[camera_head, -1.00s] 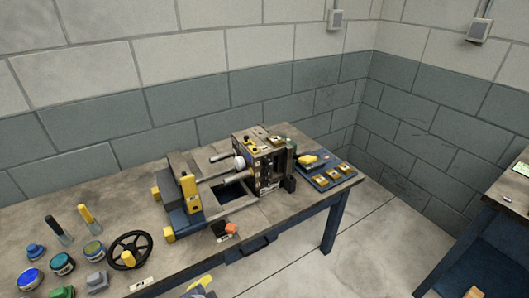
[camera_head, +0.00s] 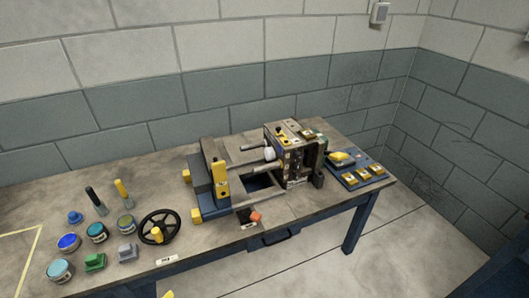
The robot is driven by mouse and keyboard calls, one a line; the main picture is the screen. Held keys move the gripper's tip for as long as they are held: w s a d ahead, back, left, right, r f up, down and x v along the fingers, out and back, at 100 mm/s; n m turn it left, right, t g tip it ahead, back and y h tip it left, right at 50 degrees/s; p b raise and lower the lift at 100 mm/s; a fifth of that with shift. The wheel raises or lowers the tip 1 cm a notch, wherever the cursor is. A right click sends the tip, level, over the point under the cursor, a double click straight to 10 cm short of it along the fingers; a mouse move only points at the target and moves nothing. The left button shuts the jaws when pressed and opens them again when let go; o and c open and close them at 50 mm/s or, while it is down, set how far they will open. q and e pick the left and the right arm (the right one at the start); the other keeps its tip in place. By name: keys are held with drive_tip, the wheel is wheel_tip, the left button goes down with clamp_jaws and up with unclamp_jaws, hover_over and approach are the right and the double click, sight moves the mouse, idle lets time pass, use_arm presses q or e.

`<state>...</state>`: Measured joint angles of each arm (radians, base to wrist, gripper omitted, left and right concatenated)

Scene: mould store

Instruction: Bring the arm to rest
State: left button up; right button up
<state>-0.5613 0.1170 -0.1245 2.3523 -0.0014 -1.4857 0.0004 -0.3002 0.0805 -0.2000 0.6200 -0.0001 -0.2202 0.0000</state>
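Neither of my grippers can be made out in the head view. A small yellow tip (camera_head: 168,294) shows at the bottom edge, in front of the bench; too little of it is in the frame to tell what it belongs to. The workbench (camera_head: 215,238) carries a mould press device (camera_head: 292,160) with metal rods and a blue-and-yellow end block (camera_head: 221,180). A black handwheel (camera_head: 160,227) with a yellow knob lies on the bench to its left.
A blue tray (camera_head: 350,180) with yellow pieces sits at the bench's right end. Open floor (camera_head: 400,255) lies to the right.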

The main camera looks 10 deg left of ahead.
use_arm(q)
drive_tip(key=s+d+f+g+h, duration=0.1)
drive_tip(key=s+d+f, duration=0.2)
drive_tip(key=f, duration=1.2)
drive_tip(key=s+d+f+g+h, duration=0.2)
drive_tip(key=f, duration=1.2)
drive_tip(key=s+f+n+g+h, duration=0.1)
drive_tip(key=s+f+n+g, duration=0.1)
drive_tip(key=s+f, duration=1.6)
drive_tip(key=s+n, duration=0.1)
drive_tip(key=s, duration=0.1)
drive_tip(key=shift+s+a, duration=0.15)
drive_tip(key=shift+s, duration=0.15)
drive_tip(key=shift+n, duration=0.3)
